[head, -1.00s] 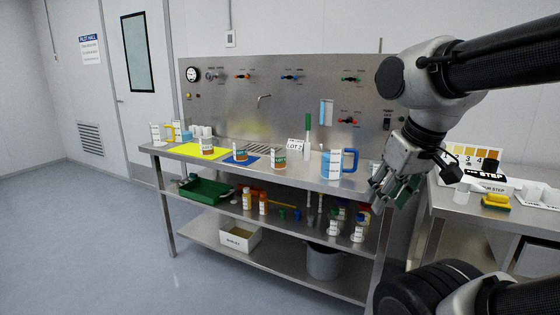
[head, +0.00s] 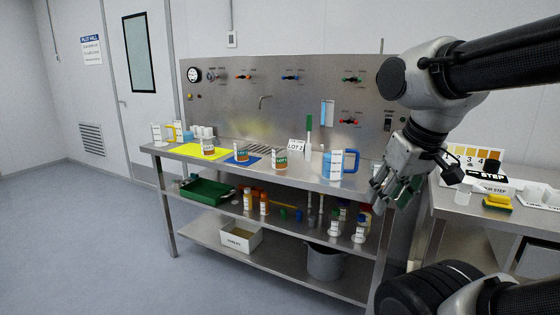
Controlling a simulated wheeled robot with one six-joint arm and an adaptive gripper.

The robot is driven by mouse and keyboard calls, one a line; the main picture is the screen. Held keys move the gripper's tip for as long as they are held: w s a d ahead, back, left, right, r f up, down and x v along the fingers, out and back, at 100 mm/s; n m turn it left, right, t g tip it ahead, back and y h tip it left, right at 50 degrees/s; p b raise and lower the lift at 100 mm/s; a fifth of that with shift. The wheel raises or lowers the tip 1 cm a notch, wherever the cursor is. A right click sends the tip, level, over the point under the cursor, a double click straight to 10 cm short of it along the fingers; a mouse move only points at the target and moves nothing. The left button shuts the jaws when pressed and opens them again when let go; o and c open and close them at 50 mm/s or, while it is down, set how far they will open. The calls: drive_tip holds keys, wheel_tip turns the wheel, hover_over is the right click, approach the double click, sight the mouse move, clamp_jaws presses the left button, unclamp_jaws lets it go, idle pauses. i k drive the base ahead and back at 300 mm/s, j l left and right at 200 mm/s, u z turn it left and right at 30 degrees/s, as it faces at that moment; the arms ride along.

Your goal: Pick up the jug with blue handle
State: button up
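A jug with a blue handle (head: 337,164) stands upright on the steel bench top (head: 300,172), toward its right end. Its blue handle faces right, and a white label covers part of its front. My gripper (head: 386,202) hangs to the right of the jug and lower in the picture, apart from it, in front of the bench's right end. Its fingers point down and appear spread with nothing between them.
A yellow mat (head: 188,150) and a blue mat (head: 240,160) carry small labelled jars. A second table (head: 440,207) is at right.

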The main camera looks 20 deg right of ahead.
sight(334, 153)
drive_tip(key=z, duration=0.8)
drive_tip(key=i+j+z, duration=0.15)
drive_tip(key=j+z, duration=0.5)
drive_tip(key=i+j+z, duration=0.1)
drive_tip(key=j+z, duration=0.2)
drive_tip(key=j, duration=0.2)
drive_tip(key=j+z, duration=0.4)
drive_tip(key=j, duration=2.4)
drive_tip(key=i+j, duration=0.1)
drive_tip(key=j, duration=0.2)
drive_tip(key=i+j, duration=0.15)
drive_tip(key=j, duration=0.1)
